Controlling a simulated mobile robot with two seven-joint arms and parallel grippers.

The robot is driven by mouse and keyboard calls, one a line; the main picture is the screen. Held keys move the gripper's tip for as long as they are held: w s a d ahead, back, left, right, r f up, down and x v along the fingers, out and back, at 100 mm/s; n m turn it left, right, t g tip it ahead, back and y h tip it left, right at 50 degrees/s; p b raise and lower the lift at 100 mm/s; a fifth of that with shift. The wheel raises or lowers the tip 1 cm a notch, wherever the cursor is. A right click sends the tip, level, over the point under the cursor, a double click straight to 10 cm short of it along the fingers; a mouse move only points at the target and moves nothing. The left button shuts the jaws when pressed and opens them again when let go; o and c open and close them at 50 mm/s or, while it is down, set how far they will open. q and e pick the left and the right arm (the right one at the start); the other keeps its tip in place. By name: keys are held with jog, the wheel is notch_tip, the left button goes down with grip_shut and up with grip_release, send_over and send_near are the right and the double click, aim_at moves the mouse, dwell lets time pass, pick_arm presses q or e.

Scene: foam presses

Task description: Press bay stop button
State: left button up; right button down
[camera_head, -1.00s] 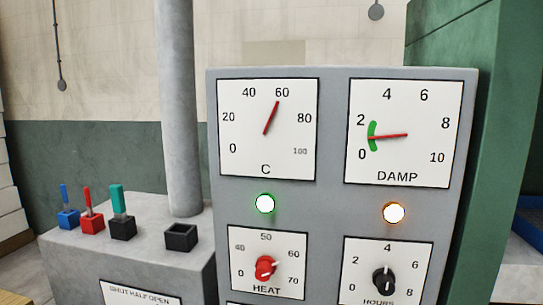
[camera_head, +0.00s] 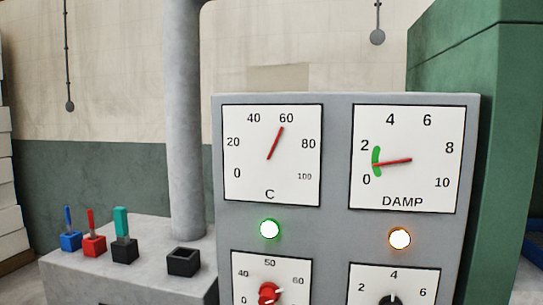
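No stop button that I can identify shows in the head view. A grey control panel (camera_head: 336,222) stands at the centre right. A green lamp (camera_head: 270,229) and an orange lamp (camera_head: 400,239) are lit below the gauges. A red HEAT knob (camera_head: 269,293) and a black HOURS knob (camera_head: 391,300) are cut by the bottom edge. Neither of my grippers is in view.
A grey pedestal (camera_head: 130,264) at the left bears a blue lever (camera_head: 71,241), a red lever (camera_head: 94,245), a teal-handled lever (camera_head: 123,248) and an empty black socket (camera_head: 184,262). A green cabinet (camera_head: 460,60) stands behind the panel at right.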

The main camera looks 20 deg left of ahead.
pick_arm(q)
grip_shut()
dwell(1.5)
